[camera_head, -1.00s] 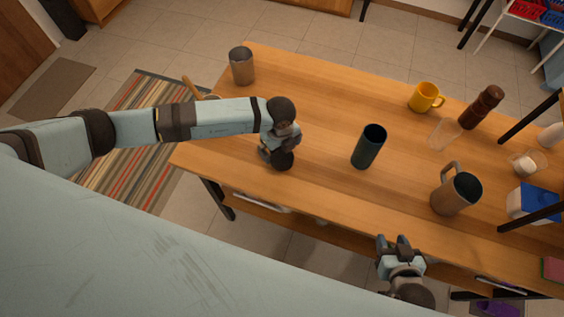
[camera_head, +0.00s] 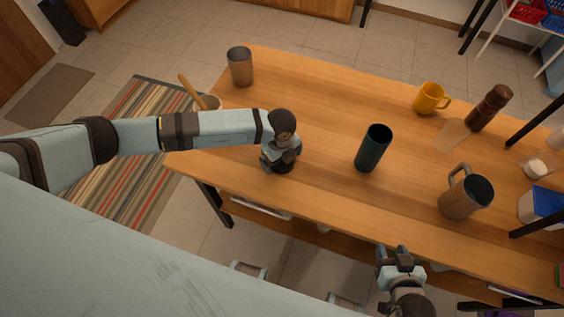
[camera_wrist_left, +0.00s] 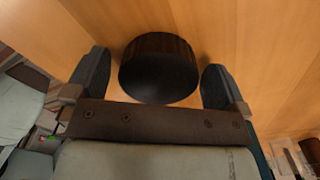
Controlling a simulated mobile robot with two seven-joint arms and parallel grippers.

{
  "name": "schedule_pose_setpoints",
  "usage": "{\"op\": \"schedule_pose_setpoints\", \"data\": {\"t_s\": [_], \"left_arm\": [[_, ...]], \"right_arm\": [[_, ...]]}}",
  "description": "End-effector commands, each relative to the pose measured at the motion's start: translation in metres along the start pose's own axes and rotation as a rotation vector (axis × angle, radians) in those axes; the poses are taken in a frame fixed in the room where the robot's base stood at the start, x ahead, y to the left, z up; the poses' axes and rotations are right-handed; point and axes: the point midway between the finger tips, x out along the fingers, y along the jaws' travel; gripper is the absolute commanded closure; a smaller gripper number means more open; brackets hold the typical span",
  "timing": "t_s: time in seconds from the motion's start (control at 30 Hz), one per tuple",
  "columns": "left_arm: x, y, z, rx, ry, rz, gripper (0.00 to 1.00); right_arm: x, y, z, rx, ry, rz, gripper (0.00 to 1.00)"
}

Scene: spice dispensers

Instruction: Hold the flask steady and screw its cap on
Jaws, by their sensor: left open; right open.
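The flask (camera_head: 372,150) is a dark green, open-topped cylinder standing upright near the middle of the wooden table. A short black round piece, which looks like the cap (camera_wrist_left: 158,72), sits on the wood between the spread fingers of my left gripper (camera_wrist_left: 155,85) in the left wrist view. A gap shows on each side of it. In the head view my left gripper (camera_head: 280,160) is low over the table, left of the flask, and largely hides the cap. My right gripper (camera_head: 394,252) is open and empty at the table's front edge, below the flask.
A grey-brown pitcher (camera_head: 466,194) stands right of the flask. A yellow mug (camera_head: 430,98), a clear glass (camera_head: 452,134) and a brown grinder (camera_head: 489,108) stand behind it. A metal cup (camera_head: 240,67) is at the back left. The wood between cap and flask is clear.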

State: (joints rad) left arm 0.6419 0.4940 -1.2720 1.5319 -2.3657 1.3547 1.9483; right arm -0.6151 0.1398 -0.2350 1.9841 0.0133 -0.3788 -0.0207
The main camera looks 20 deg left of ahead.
Motion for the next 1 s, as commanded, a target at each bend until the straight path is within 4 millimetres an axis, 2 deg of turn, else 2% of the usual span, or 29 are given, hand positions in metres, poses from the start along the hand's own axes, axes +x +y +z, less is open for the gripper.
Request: {"op": "schedule_pose_setpoints", "data": {"t_s": [0.17, 0.37, 0.4, 0.77, 0.87, 1.0], "left_arm": [[-0.001, 0.000, 0.000, 0.000, 0.000, 0.000, 0.00], [-0.001, 0.000, 0.000, 0.000, 0.000, 0.000, 0.44], [-0.001, 0.000, 0.000, 0.000, 0.000, 0.000, 0.47], [-0.006, 0.000, 0.000, 0.000, 0.000, 0.000, 0.47], [-0.015, 0.000, 0.000, 0.000, 0.000, 0.000, 0.47], [-0.036, 0.000, 0.001, -0.001, 0.000, 0.000, 0.47]], "right_arm": [[-0.002, 0.000, -0.007, 0.000, 0.013, 0.000, 0.56], [-0.003, 0.000, -0.010, -0.001, 0.019, 0.000, 0.56], [-0.003, 0.000, -0.010, -0.001, 0.018, 0.000, 0.56], [-0.004, 0.000, -0.008, -0.001, 0.008, 0.000, 0.56], [-0.007, 0.000, -0.013, -0.001, 0.006, 0.000, 0.56], [-0.017, 0.000, -0.028, 0.000, 0.006, 0.001, 0.56]]}}
